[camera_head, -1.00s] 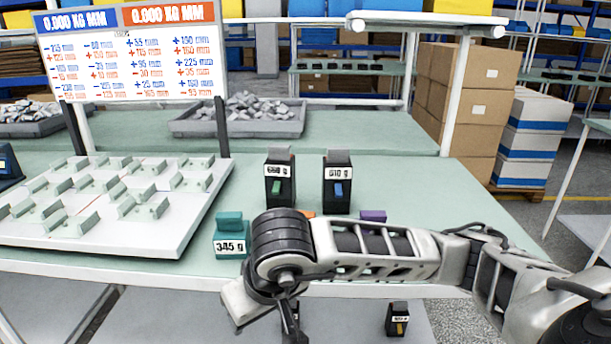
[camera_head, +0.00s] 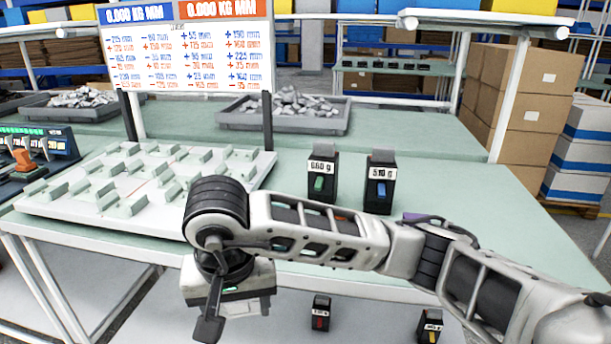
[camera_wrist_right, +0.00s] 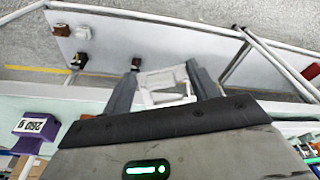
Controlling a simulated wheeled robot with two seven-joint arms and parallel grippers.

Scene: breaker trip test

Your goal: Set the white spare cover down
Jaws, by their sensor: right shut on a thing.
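The white spare cover (camera_wrist_right: 165,86) shows in the right wrist view as a pale open frame between the two dark fingers. My right gripper (camera_wrist_right: 163,80) is shut on it. The cover hangs above the lower shelf in that view, apart from the shelf as far as I can tell. In the head view my right gripper (camera_head: 209,322) points down in front of the table's front edge, left of centre. The cover cannot be made out clearly there, behind the gripper body. My left gripper is not in view.
A white slotted board (camera_head: 120,212) lies on the green table. Black weight blocks marked 680 g (camera_head: 321,181) and 510 g (camera_head: 380,186) stand behind my arm. A purple block (camera_wrist_right: 40,127) is near the edge. Several small blocks, one dark (camera_head: 320,314), stand on the lower shelf (camera_head: 365,318).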

